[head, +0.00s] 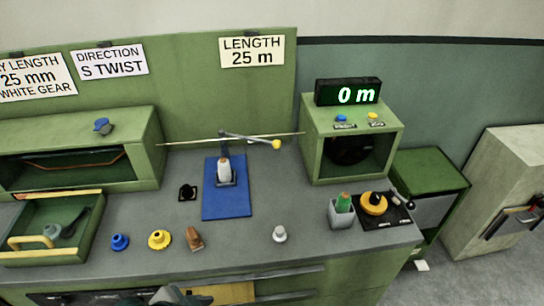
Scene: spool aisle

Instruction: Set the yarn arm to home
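The yarn arm (247,139) is a grey lever with a yellow ball knob (276,145) at its right end. It sits above the blue mat (211,201) at the back of the bench and slopes slightly down to the right. A thin pale rod or yarn line runs across behind it. A pale spool (224,168) stands upright on a dark holder below the arm. No home mark can be made out. Neither of my grippers can be made out; a dark shape at the bottom edge is too cut off to identify.
A green box with a display (348,92) reading 0 m stands right, with blue and yellow buttons. A green tray (50,230) is at left. Blue (120,242) and yellow (159,240) pieces, a brown piece (194,238) and a grey cup (342,212) stand on the bench.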

